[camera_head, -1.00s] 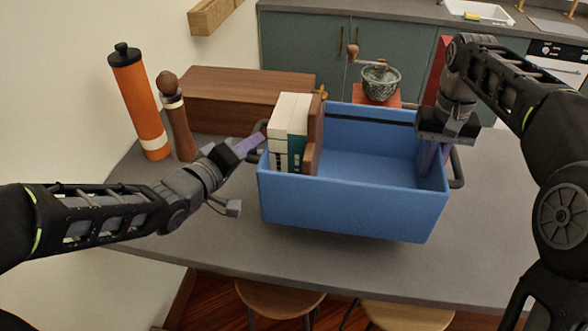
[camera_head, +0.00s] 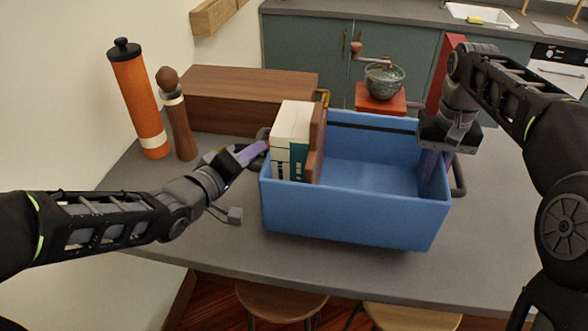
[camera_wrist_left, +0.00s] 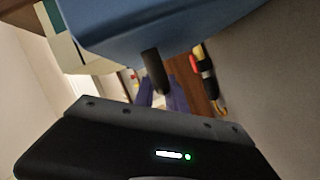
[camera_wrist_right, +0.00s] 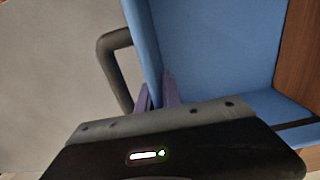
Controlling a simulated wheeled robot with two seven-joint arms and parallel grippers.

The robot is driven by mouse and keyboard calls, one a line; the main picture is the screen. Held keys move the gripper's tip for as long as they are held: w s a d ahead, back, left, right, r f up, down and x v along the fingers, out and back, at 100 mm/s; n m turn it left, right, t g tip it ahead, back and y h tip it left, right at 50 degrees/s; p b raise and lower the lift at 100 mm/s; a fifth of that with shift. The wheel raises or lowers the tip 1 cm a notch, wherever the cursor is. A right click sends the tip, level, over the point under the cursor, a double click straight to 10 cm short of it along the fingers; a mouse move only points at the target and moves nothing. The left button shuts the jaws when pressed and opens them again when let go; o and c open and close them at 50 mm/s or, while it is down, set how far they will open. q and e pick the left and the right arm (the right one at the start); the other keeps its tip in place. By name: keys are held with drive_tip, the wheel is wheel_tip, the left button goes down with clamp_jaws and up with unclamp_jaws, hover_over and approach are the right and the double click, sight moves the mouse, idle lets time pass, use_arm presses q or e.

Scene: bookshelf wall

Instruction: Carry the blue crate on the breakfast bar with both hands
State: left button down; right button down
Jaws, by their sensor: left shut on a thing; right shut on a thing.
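The blue crate (camera_head: 350,213) is over the grey breakfast bar (camera_head: 215,250), between my two arms. Whether its underside touches the bar, I cannot tell. Several books (camera_head: 293,140) stand upright at its left end; the rest of its inside is empty. My left gripper (camera_head: 256,149) is shut at the crate's left end; the left wrist view shows its purple fingers (camera_wrist_left: 165,98) by the dark handle (camera_wrist_left: 155,72). My right gripper (camera_head: 432,160) is shut on the crate's right wall, one finger inside and one outside, beside the right handle (camera_wrist_right: 115,70).
Behind the crate stand a brown wooden box (camera_head: 240,98), a grinder on a red-orange base (camera_head: 381,99) and a red upright thing (camera_head: 444,75). An orange cylinder (camera_head: 138,97) and a wooden mill (camera_head: 177,125) stand at the left. Stools (camera_head: 282,301) are below the front edge.

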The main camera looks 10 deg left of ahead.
sight(427, 189)
drive_tip(key=shift+a, duration=0.1)
